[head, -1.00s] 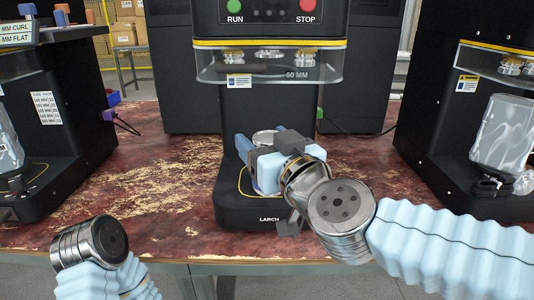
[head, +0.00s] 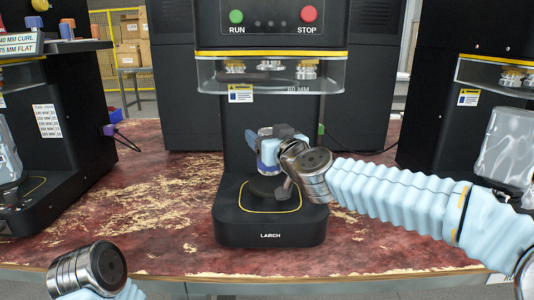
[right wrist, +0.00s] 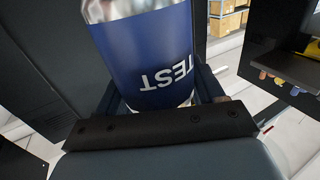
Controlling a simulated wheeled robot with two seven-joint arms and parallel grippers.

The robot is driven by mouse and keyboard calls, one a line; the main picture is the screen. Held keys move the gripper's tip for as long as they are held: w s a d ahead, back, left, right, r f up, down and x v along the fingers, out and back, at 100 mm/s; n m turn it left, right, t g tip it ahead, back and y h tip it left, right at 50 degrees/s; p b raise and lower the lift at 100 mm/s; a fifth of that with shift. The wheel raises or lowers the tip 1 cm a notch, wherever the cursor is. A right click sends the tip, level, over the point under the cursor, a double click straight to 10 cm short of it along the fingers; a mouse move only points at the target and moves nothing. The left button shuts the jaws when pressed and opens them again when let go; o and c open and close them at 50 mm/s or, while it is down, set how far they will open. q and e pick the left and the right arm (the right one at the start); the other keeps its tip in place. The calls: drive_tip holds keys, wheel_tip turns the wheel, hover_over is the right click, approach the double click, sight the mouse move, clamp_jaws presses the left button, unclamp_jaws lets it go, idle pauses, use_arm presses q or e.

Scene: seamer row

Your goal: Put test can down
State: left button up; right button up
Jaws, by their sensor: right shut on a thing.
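The test can (head: 268,153) is blue with a silver top. My right gripper (head: 270,134) is shut on it and holds it roughly upright, in front of the column of the middle machine marked LARCH (head: 270,236). The can is above the round black plate (head: 266,187) on the machine's base; a small gap seems to show under it. In the right wrist view the can (right wrist: 150,50) fills the space between the fingers, with the word TEST upside down. Its lower end is partly hidden there by the gripper. My left gripper is out of view; only part of that arm shows.
A clear guard (head: 272,75) with metal tooling hangs above the can. Similar machines stand at the left (head: 60,130) and right (head: 470,130). The worn red tabletop (head: 150,215) is clear between the left and middle machines.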

sight(263, 169)
wheel_tip(263, 169, down, 3)
drive_tip(key=shift+f+b, duration=0.1)
drive_tip(key=shift+b, duration=0.3)
drive_tip(key=shift+w+p, duration=0.25)
drive_tip(key=shift+p, duration=0.1)
drive_tip(key=shift+f, duration=0.1)
drive_tip(key=o, duration=1.1)
drive_tip(key=shift+b, duration=0.3)
